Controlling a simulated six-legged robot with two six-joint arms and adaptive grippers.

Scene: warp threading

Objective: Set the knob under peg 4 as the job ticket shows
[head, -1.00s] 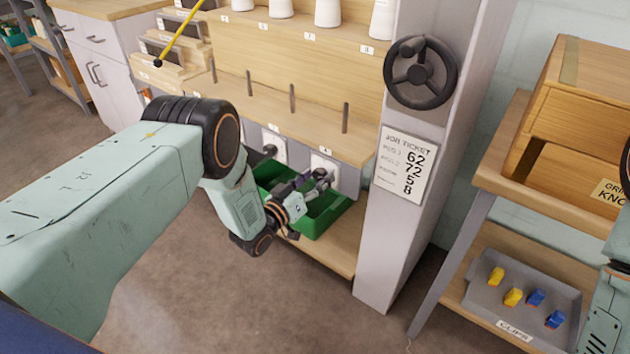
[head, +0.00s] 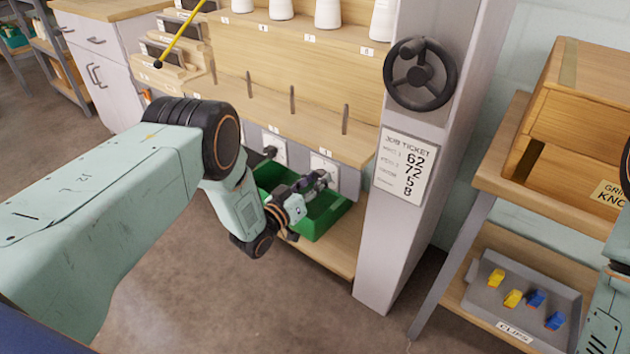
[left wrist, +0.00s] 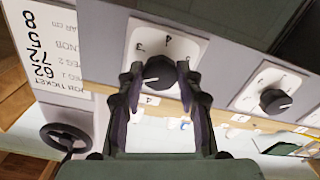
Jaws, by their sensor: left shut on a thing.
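The job ticket (head: 405,168) on the grey post reads 62, 72, 5 and 8; in the left wrist view the ticket (left wrist: 48,50) appears upside down, with 5 on the knob line. The black knob under peg 4 (left wrist: 160,72) sits on a white numbered dial plate (left wrist: 135,62), with a label 4 beside it. My left gripper (left wrist: 160,82) is shut on this knob, one finger on each side; in the head view my gripper (head: 318,183) hides most of it. Fingers cover part of the dial, and the knob's exact setting is hard to read. My right gripper is out of view.
Another black knob (head: 269,152) is on the panel to the left. A green bin (head: 325,222) stands below the knobs. Upright pegs (head: 345,120) line the shelf above. A handwheel (head: 420,73) is on the post. A clips tray (head: 480,300) sits on the right shelf.

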